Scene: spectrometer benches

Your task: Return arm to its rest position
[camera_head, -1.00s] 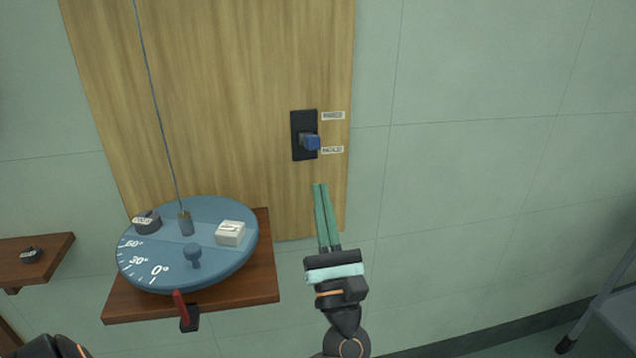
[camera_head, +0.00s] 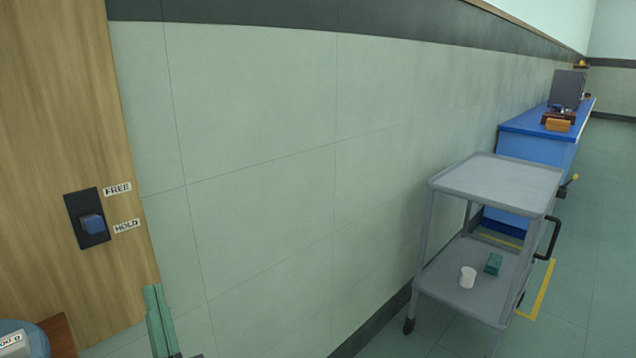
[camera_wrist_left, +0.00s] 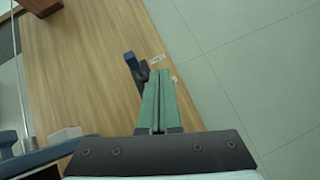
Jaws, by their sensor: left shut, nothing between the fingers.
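My left gripper (camera_head: 158,308) shows at the lower left of the head view, its green fingers shut and empty. It is below and to the right of a black switch plate (camera_head: 77,232) with a blue lever (camera_head: 92,223), on a wooden panel (camera_head: 55,120). Labels reading FREE (camera_head: 117,189) and HOLD (camera_head: 127,226) are beside the switch; the lever is toward HOLD. In the left wrist view the shut fingers (camera_wrist_left: 161,75) point up the panel, with the blue lever (camera_wrist_left: 130,58) just left of their tips. My right gripper is not in view.
The edge of a blue round table (camera_head: 38,340) is at the lower left. A grey cart (camera_head: 500,178) stands at right, with a white cup (camera_head: 467,277) and a green block (camera_head: 494,264) on its lower shelf. A blue bench (camera_head: 535,122) is behind it. The wall between panel and cart is bare.

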